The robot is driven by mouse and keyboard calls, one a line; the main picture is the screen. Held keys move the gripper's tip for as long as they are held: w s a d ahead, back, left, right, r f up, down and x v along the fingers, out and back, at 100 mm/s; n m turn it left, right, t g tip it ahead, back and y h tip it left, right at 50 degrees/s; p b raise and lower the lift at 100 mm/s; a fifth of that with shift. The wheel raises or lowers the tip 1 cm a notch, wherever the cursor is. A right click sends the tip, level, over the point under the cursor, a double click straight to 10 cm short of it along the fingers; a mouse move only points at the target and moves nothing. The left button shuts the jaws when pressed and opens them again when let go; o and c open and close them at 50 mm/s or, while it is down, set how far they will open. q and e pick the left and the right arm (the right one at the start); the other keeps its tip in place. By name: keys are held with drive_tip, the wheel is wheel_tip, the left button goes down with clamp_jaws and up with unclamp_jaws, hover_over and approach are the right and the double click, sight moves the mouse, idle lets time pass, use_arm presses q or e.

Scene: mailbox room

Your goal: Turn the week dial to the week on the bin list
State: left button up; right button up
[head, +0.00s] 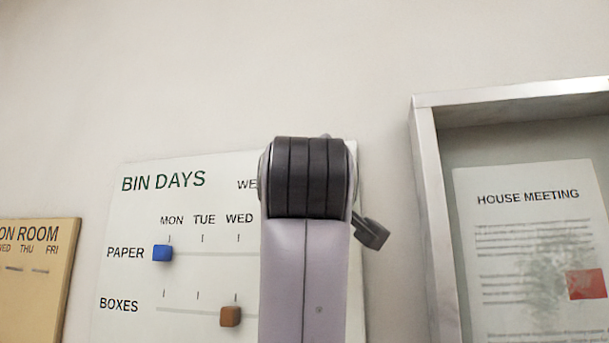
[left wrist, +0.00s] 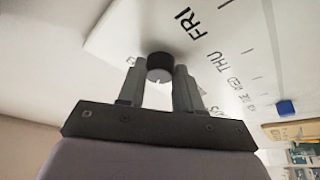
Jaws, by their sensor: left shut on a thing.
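The BIN DAYS board (head: 130,215) is white with green lettering. A cut-off word starting "WE" shows at its top, left of my arm. The week dial is hidden behind my arm in the head view. In the left wrist view the dial (left wrist: 160,64) is a round black knob with a paler face and a small white mark. My left gripper (left wrist: 160,70) has one finger on each side of the knob and is shut on it. The dial's setting cannot be read. The bin list cannot be made out in either view. My right gripper is not in view.
On the board a blue slider (head: 162,253) sits under MON on the PAPER row and a brown slider (head: 230,316) sits on the BOXES row. A framed noticeboard (head: 424,180) stands out at the right. A tan board (head: 45,290) hangs at the left.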

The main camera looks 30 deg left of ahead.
use_arm(q)
drive_tip(key=shift+n, duration=0.4)
drive_tip(key=o, duration=1)
